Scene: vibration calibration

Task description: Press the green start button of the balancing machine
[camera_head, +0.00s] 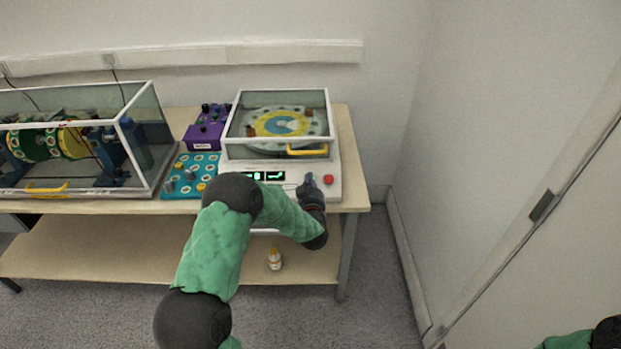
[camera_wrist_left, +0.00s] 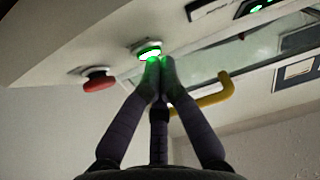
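The balancing machine (camera_head: 230,180) is a white box with a clear lid on the table's right end. Its green start button (camera_wrist_left: 149,50) is lit in the left wrist view; in the head view my gripper covers its place. My left gripper (camera_head: 308,180) is over the front panel, left of the red button (camera_head: 328,179). In the left wrist view its fingertips (camera_wrist_left: 160,66) are together, empty, and at the green button's edge, with green light on them. I cannot tell whether they touch it. My right gripper is out of view.
The lid's yellow handle (camera_head: 307,151) is just behind my left gripper. A teal tray (camera_head: 190,158) of small parts, a purple box (camera_head: 205,137) and a glass-cased machine (camera_head: 142,130) stand to the left. A small bottle (camera_head: 275,260) is on the lower shelf.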

